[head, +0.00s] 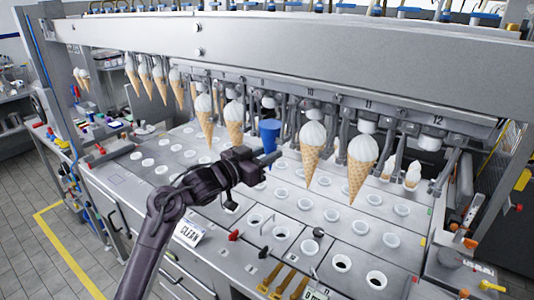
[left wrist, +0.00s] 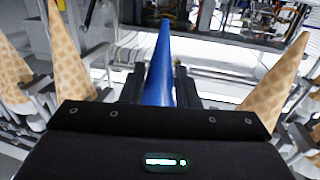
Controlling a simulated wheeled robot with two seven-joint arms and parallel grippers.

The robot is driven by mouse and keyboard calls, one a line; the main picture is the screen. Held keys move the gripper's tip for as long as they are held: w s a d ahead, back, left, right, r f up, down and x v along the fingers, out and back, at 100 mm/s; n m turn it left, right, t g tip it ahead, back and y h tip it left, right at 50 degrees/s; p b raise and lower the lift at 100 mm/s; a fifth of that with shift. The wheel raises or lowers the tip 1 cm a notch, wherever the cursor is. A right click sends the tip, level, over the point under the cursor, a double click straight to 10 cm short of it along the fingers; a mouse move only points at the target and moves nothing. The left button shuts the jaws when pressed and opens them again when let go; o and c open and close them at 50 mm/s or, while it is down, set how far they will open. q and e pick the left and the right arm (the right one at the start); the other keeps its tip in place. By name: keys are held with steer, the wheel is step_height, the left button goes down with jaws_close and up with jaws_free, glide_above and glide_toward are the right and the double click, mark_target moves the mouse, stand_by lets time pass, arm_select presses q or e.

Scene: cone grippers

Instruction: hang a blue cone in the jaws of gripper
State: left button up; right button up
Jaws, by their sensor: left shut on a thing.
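The blue cone (head: 269,131) is upright, wide end up, in the row of hanging ice cream cones, just below the machine's rail (head: 345,97). It also shows in the left wrist view (left wrist: 162,60), between my fingers. My left gripper (head: 268,158) is shut on the blue cone from the front. Its dark fingers show on both sides of the cone in the left wrist view (left wrist: 160,88). I cannot tell whether the machine's jaws above touch the cone's rim. My right gripper is not in view.
Ice cream cones hang close on both sides, one on the left (head: 234,123) and one on the right (head: 312,152). Below is a metal deck (head: 345,225) with rows of round holes. A "CLEAN" sign (head: 189,233) stands at the front. A thick beam (head: 300,45) runs overhead.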

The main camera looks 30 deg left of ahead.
arm_select(q)
steer(key=shift+f, duration=0.3)
stand_by(0.4)
steer(key=o, duration=0.9)
steer(key=shift+o, duration=0.4)
steer(key=shift+o, duration=1.3)
steer(key=shift+s, duration=0.1)
steer(key=s+p, duration=0.1)
steer(key=s, duration=0.8)
steer(key=shift+a+p, duration=0.35)
